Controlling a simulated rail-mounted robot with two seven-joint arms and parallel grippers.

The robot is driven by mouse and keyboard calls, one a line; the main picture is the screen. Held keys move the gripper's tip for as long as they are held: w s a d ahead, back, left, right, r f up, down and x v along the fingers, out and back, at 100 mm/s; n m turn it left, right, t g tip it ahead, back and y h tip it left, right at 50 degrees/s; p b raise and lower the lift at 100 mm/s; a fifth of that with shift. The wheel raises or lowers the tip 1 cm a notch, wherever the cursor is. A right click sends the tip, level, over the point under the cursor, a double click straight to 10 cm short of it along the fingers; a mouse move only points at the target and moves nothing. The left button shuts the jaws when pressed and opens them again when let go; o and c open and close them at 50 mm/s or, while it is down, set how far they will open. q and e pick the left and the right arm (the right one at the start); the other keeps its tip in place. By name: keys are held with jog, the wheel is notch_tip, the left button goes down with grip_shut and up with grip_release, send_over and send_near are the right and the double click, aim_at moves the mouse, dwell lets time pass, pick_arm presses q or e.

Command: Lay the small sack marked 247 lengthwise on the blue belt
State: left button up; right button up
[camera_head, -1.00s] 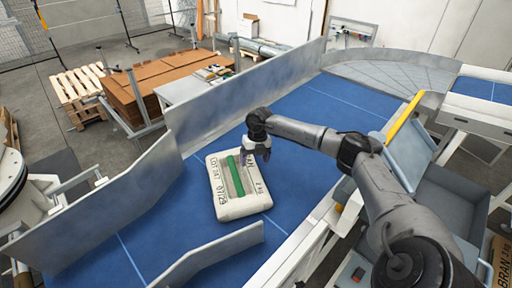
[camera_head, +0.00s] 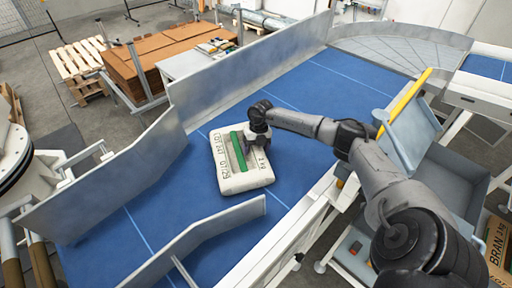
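A small off-white sack (camera_head: 230,182) with a green stripe lies flat on the blue belt (camera_head: 297,145). Its print shows LOT 247 and 07/29. Its long side runs from the near left-hand end up to the far end, roughly across the line of the belt. My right gripper (camera_head: 251,143) is at the far right part of the sack, pointing down at its top beside the green stripe. The fingers are dark and small, and I cannot tell whether they are open or shut. My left gripper is not in view.
Grey metal side walls (camera_head: 250,70) flank the belt, and a shorter guide wall (camera_head: 215,228) stands near the sack's near side. A grey bin with a yellow-edged lid (camera_head: 408,130) stands at the right. A box marked BRAN (camera_head: 497,255) is at lower right.

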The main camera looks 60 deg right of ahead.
grip_shut()
jog(key=shift+c, duration=1.2)
grip_release()
jog(key=c, duration=0.6)
jog(key=shift+s+d+b, duration=0.25)
jog(key=shift+d+b, duration=0.05)
jog(key=shift+d, duration=0.35)
jog(key=shift+s+d+b, duration=0.2)
jog(key=shift+d+b, duration=0.05)
jog(key=shift+d, duration=0.4)
jog(key=shift+s+d+b, duration=0.25)
jog(key=shift+d+b, duration=0.05)
jog(key=shift+d, duration=0.35)
jog(key=shift+s+d+r+b, duration=0.1)
jog(key=shift+s+d+b, duration=0.2)
jog(key=shift+d, duration=0.3)
jog(key=shift+s+d+r+b, duration=0.15)
jog(key=shift+d+b, duration=0.1)
jog(key=shift+d, duration=0.35)
jog(key=shift+s+d+f+b, duration=0.1)
jog(key=shift+s+d+b, duration=0.2)
jog(key=shift+d, duration=0.3)
jog(key=shift+s+d+r+b, duration=0.15)
jog(key=shift+d+b, duration=0.1)
jog(key=shift+d, duration=0.2)
jog(key=shift+s+d+f+b, duration=0.1)
jog(key=shift+d+b, duration=0.1)
jog(key=shift+d, duration=0.2)
jog(key=shift+s+d+r, duration=0.1)
jog(key=shift+d, duration=0.1)
